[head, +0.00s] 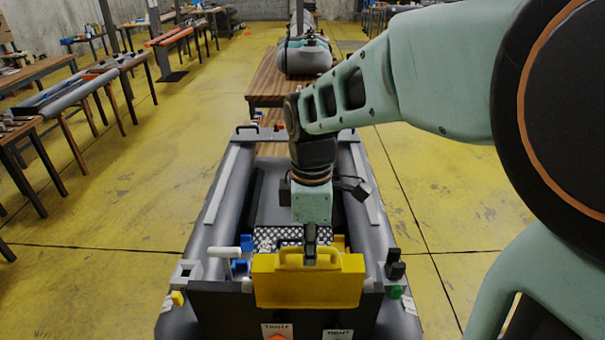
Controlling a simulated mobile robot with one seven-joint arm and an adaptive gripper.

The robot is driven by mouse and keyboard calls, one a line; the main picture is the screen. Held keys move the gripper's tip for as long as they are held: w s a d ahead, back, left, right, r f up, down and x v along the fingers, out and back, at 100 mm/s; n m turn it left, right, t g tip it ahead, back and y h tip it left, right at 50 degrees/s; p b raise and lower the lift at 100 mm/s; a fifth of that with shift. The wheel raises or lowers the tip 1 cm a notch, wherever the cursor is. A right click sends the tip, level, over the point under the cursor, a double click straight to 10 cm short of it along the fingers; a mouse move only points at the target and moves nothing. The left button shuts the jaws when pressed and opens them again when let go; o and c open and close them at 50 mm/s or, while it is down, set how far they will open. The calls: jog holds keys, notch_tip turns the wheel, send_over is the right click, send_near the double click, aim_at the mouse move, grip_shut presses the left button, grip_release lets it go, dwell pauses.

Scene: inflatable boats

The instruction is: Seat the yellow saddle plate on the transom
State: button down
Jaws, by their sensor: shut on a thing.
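The yellow saddle plate (308,283), a block with a loop handle on top, is at the middle of the dark transom (220,310) of the grey inflatable boat. My gripper (310,258) points down and is shut on the plate's handle. The plate covers the middle of the transom's top edge, upright and about level. I cannot tell whether it bears fully on the transom or hangs slightly above it.
Blue fittings (241,266) and a white handle stand left of the plate; a black knob (395,264) and green piece stand right. A patterned box (278,236) lies inside the boat behind my gripper.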

aim_at(309, 274)
jog(key=shift+f+b, duration=1.6)
jog(key=shift+f, duration=0.85)
jog(key=shift+f+b, duration=0.9)
jog(key=shift+f, duration=0.5)
jog(key=c, duration=1.9)
grip_release()
jog(key=shift+r, duration=0.1)
